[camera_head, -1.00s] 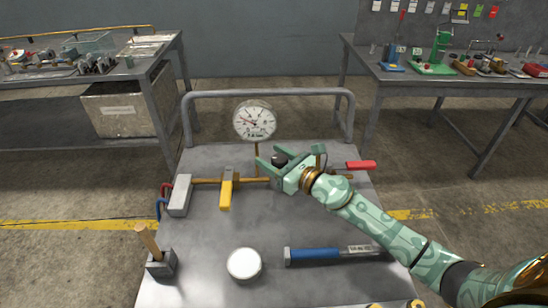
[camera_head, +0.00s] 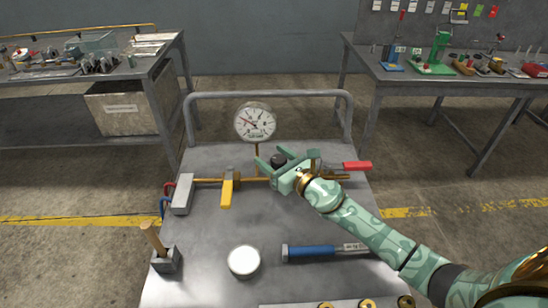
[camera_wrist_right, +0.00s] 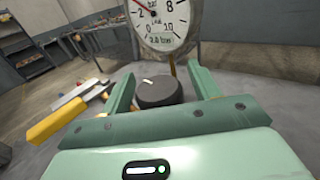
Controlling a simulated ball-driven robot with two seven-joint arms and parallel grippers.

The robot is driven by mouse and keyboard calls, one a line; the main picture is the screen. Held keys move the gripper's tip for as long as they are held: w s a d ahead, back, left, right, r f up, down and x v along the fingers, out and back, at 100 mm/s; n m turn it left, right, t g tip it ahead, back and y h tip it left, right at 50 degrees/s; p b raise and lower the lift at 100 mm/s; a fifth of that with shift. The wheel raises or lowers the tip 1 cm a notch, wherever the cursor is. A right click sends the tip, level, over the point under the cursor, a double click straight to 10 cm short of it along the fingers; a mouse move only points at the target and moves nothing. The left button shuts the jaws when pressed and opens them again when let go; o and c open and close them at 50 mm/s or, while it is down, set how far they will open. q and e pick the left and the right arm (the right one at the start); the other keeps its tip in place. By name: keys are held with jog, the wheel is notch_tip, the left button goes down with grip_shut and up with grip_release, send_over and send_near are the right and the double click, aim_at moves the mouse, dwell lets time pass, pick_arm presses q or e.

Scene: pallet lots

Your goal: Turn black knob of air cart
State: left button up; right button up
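The black knob (camera_head: 278,159) sits on the brass pipe line of the grey air cart (camera_head: 215,255), just right of the round white gauge (camera_head: 255,122). My right gripper (camera_head: 286,158) is at the knob. In the right wrist view, the dark knob (camera_wrist_right: 160,92) with a pale mark on top lies between the two green fingers of the gripper (camera_wrist_right: 160,74). The fingers are spread, with visible gaps on both sides. The knob's lower part is hidden by the gripper body. My left gripper is not in view.
On the cart are a yellow lever (camera_head: 227,190), a red-handled lever (camera_head: 356,166), a white round lid (camera_head: 243,261), a blue-handled tool (camera_head: 312,252) and a wooden-handled tool (camera_head: 154,240). A rail (camera_head: 270,93) runs along the back. Workbenches stand behind on both sides.

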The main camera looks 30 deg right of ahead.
jog(key=v, duration=0.4)
jog(key=b+v, duration=0.1)
jog(key=v, duration=0.4)
jog(key=shift+f, duration=0.25)
jog(key=b+v, duration=0.2)
jog(key=v, duration=0.4)
jog(key=shift+s+d+b, duration=0.1)
jog(key=shift+s+b, duration=0.05)
jog(key=shift+b, duration=0.2)
jog(key=shift+s+d+r, duration=0.1)
jog(key=shift+s+r, duration=0.15)
jog(key=shift+s, duration=0.2)
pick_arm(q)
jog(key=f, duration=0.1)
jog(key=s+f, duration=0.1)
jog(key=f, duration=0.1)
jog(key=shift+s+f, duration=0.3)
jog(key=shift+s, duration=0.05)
pick_arm(e)
jog(key=shift+r, duration=0.1)
